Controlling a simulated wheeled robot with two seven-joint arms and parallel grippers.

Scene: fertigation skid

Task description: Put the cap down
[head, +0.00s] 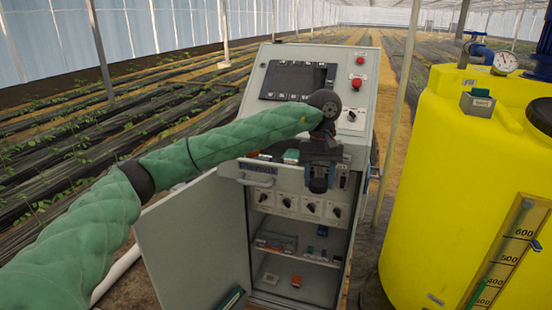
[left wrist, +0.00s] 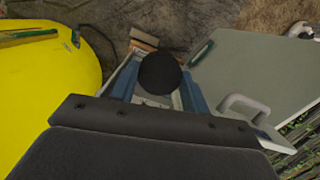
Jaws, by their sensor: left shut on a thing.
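My left gripper (head: 320,184) hangs fingers down in front of the grey control cabinet (head: 256,108), at the height of its pulled-out drawer (head: 257,176). In the left wrist view its fingers (left wrist: 158,92) are shut on a round black cap (left wrist: 158,72). The cap is seen from above, and its lower side is hidden. In the head view the cap cannot be made out clearly at the fingertips. My right gripper is in neither view.
The cabinet's lower door (head: 196,245) stands open to the left, showing shelves with small parts (head: 277,241). A yellow tank (head: 440,190) with a gauge (head: 504,63) stands at the right. A thin pole (head: 398,110) rises between them.

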